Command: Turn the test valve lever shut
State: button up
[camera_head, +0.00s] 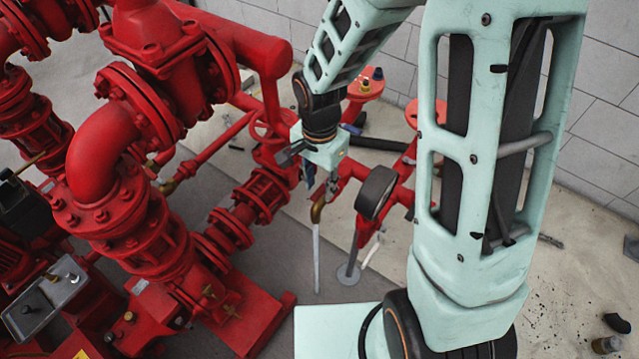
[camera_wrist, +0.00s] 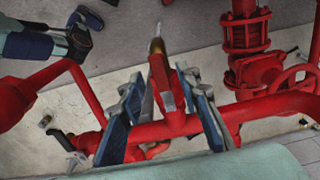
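A small brass valve fitting (camera_wrist: 157,47) sits at the end of a short red branch (camera_wrist: 166,95) in the wrist view. In the head view the brass fitting (camera_head: 317,209) shows below my gripper, with a pale thin pipe (camera_head: 316,255) hanging from it. I cannot clearly tell the lever apart from the red branch. My gripper (camera_wrist: 163,80) is open, with its blue fingers on either side of the red branch and a gap visible on both sides. In the head view my gripper (camera_head: 319,183) points down over the fitting, and its fingertips are partly lost against the pipework.
A red cross pipe (camera_wrist: 205,123) runs behind the fingers. A round dark gauge (camera_head: 376,192) stands close to the right of my gripper. Large red pumps and flanged pipes (camera_head: 110,150) fill the left. Pale floor (camera_head: 570,265) lies open at the right, before a tiled wall.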

jog(key=shift+f, duration=0.25)
grip_shut()
dwell(0.3)
